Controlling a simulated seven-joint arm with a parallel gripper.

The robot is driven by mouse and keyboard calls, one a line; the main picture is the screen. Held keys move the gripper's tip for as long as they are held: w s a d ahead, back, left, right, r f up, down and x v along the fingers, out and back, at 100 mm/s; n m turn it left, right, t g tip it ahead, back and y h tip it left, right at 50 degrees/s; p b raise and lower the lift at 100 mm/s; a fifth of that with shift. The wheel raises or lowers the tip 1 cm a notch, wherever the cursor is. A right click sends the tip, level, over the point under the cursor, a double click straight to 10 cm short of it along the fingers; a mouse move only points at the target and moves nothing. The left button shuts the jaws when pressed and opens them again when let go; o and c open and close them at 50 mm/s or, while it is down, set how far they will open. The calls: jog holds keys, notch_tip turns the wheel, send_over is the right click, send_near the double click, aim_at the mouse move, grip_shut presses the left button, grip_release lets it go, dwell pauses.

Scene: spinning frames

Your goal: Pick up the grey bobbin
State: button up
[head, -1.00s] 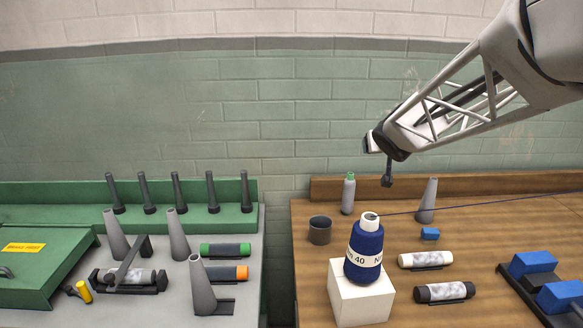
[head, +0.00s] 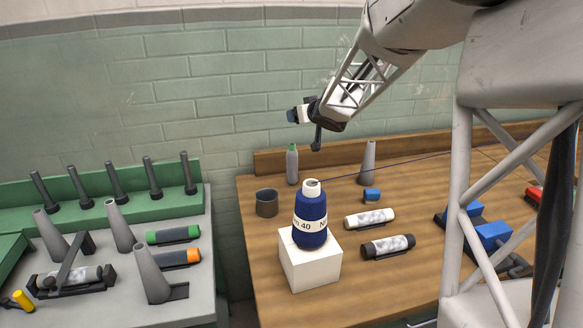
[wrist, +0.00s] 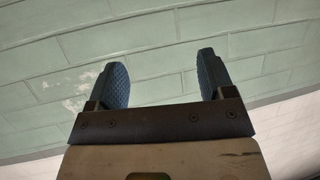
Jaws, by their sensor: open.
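A bobbin with dark grey ends and a mottled pale winding (head: 388,246) lies on the wooden bench, right of the white block. A similar bobbin with whitish ends (head: 370,219) lies just behind it; which one counts as grey is not fully clear. Another mottled bobbin (head: 75,277) sits in a dark holder on the left bench. My gripper (head: 293,115) is up in front of the wall, well above the bench and apart from every bobbin. In the wrist view its two blue-padded fingers (wrist: 160,82) are wide apart and empty, with only wall behind them.
A dark cup (head: 266,202), a grey bottle (head: 292,165), a grey cone (head: 367,163) and blue blocks (head: 493,236) stand around. Grey cones (head: 150,275) crowd the left bench.

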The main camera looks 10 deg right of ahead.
send_near(295, 159)
jog(key=x, duration=0.4)
jog(key=shift+w+f, duration=0.2)
jog(key=shift+w, duration=0.1)
jog(key=shift+w, duration=0.1)
jog(key=shift+x, duration=1.2)
jog(key=shift+x, duration=2.6)
jog(key=shift+a, duration=0.1)
jog(key=shift+c, duration=0.2)
jog(key=c, duration=1)
